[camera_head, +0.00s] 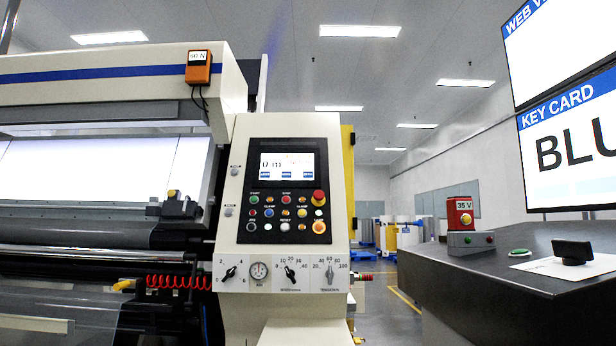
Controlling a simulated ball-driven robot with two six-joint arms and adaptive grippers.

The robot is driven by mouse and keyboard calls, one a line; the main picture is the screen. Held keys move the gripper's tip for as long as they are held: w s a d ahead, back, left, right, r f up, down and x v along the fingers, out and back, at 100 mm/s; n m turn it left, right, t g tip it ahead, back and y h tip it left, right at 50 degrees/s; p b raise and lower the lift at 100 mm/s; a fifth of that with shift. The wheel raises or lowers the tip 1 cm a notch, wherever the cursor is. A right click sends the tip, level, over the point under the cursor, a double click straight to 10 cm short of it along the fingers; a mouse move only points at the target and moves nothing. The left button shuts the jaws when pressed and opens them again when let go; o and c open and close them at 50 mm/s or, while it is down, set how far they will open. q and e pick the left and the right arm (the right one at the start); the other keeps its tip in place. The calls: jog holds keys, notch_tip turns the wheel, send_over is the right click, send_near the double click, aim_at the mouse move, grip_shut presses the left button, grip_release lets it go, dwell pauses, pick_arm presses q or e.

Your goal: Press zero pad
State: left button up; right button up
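A control panel (288,191) stands upright on the cream machine column in the middle of the view. Its lit screen (290,160) shows a small reading in metres and a row of blue pads (286,175). The pads' labels are too small to read, so I cannot tell which one is the zero pad. Below the screen are several coloured push buttons (269,213) and a red mushroom button (319,195). Neither of my grippers is in view, and nothing touches the panel.
Dials and knobs (290,273) sit below the panel. The backlit web machine (95,175) fills the left. A dark table (500,285) at right holds a red 35 V box (460,217), a green disc (518,253) and a black block (573,251). A key card sign (568,145) reads "BLU", cut off.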

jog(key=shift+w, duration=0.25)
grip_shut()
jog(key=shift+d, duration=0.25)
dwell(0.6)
